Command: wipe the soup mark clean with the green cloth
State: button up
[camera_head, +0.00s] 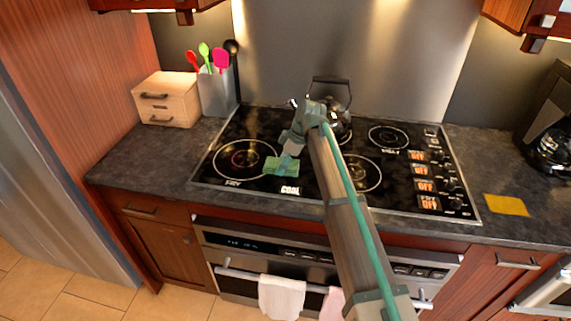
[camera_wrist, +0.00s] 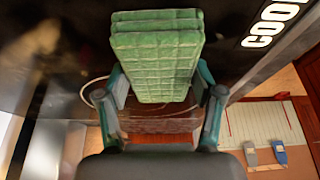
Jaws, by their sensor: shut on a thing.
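The green cloth (camera_head: 282,165) is a folded, quilted-looking pad at the front left of the black cooktop (camera_head: 262,205). My gripper (camera_head: 290,153) is shut on it from above. In the wrist view, the cloth (camera_wrist: 157,60) sits between my two fingers (camera_wrist: 160,92) and sticks out beyond them. It is low over the glass, but I cannot tell if it touches. I cannot clearly pick out the soup mark. A brownish tint shows on the front left burner (camera_head: 243,158), and a dark brown band (camera_wrist: 160,122) shows below the cloth in the wrist view.
A utensil holder (camera_head: 216,92) and a small wooden drawer box (camera_head: 166,99) stand left. A yellow square (camera_head: 507,205) and a coffee maker (camera_head: 551,150) are right. Towels (camera_head: 282,296) hang in front.

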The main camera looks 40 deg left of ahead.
jog(key=shift+r+p, duration=1.6)
jog(key=shift+r, duration=2.4)
